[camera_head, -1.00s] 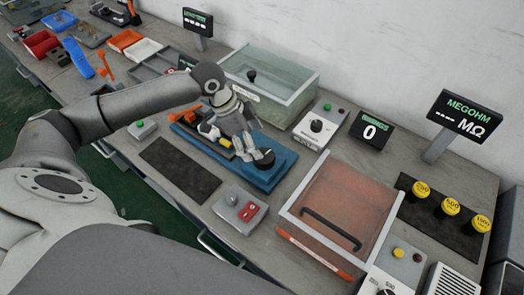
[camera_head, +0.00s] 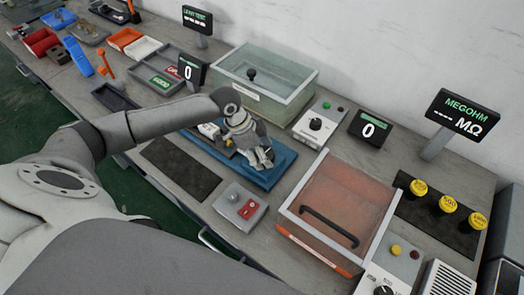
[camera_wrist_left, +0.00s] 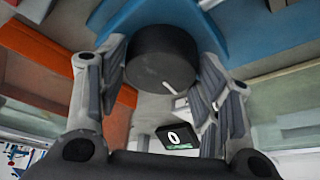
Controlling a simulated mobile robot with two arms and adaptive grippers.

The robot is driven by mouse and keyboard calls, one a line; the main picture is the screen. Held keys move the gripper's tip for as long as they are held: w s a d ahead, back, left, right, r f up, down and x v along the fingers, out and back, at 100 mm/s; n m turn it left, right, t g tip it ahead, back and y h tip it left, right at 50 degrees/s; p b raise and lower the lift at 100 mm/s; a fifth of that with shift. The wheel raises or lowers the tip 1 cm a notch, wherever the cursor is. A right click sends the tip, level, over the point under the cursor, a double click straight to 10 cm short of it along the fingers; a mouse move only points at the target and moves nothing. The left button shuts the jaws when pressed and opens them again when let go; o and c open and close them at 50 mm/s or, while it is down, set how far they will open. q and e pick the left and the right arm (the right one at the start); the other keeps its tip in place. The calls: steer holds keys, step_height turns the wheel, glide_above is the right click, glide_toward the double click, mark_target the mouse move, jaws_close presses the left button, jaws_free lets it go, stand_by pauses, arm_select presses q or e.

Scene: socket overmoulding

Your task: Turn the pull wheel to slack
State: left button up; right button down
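The pull wheel is a round black knob (camera_wrist_left: 162,60) with a white mark on its face, seen in the left wrist view. It belongs to the blue base (camera_head: 284,165) in the middle of the bench. My left gripper (camera_head: 263,160) is over the wheel's end of this base and hides most of the wheel in the head view. In the wrist view the fingers of my left gripper (camera_wrist_left: 162,75) are on either side of the wheel, very near its rim. I cannot tell if both pads touch it. My right gripper is out of view.
A clear-lidded tank (camera_head: 268,80) stands behind the blue base. A reddish clear-covered box (camera_head: 340,205) stands to its right. A grey box with a red switch (camera_head: 240,207) is in front. A display reading 0 (camera_head: 369,129) is behind right. A dark mat (camera_head: 180,168) lies left.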

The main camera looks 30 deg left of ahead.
arm_select(q)
steer(key=c, duration=0.4)
steer(key=shift+s+r+n+p, duration=0.1)
steer(key=shift+r+n+p, duration=0.15)
steer(key=shift+n+p, duration=0.45)
steer(key=shift+f+p, duration=0.15)
steer(key=shift+p, duration=0.3)
steer(key=o, duration=1)
steer(key=v, duration=1.2)
steer(key=shift+d, duration=0.25)
